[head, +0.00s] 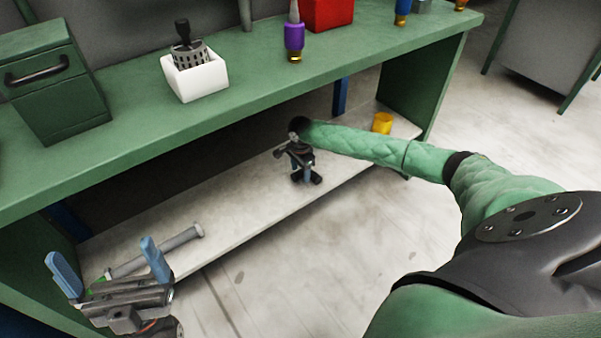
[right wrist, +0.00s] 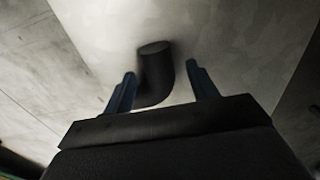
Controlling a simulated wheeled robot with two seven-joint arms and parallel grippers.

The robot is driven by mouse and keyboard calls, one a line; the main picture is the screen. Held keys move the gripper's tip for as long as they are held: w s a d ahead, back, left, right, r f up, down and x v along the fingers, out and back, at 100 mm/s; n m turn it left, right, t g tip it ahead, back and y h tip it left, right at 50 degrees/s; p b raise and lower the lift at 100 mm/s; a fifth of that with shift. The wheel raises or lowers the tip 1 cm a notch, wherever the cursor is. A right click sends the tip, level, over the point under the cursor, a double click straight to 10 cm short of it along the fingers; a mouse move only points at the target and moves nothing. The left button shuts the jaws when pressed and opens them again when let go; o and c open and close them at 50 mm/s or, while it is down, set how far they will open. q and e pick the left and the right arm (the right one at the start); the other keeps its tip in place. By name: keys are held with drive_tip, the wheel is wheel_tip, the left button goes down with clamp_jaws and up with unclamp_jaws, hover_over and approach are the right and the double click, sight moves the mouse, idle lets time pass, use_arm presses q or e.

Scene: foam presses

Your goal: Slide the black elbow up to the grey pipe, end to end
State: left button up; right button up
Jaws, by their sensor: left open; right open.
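The grey pipe (head: 172,243) lies on the low white shelf at the left in the head view, its near end partly hidden by my left gripper. My left gripper (head: 102,252) is open, blue fingers apart, in front of the pipe's near end with nothing visible between them. The black elbow (right wrist: 157,72) lies on the pale surface in the right wrist view, bent, one round end facing up. My right gripper (right wrist: 161,78) is open, with one finger on either side of the elbow and gaps beside it. In the head view, my right gripper (head: 301,170) is over the low shelf, right of the pipe.
The green bench top (head: 130,128) overhangs the low white shelf (head: 240,205). A yellow cup (head: 382,123) stands at the shelf's far right. A white box (head: 196,80), a purple-handled tool (head: 294,42) and a red box (head: 327,12) are on the bench. The shelf between pipe and right gripper is clear.

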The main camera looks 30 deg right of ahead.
drive_tip(key=shift+f, duration=0.4)
drive_tip(key=shift+c, duration=0.5)
drive_tip(key=c, duration=1.1)
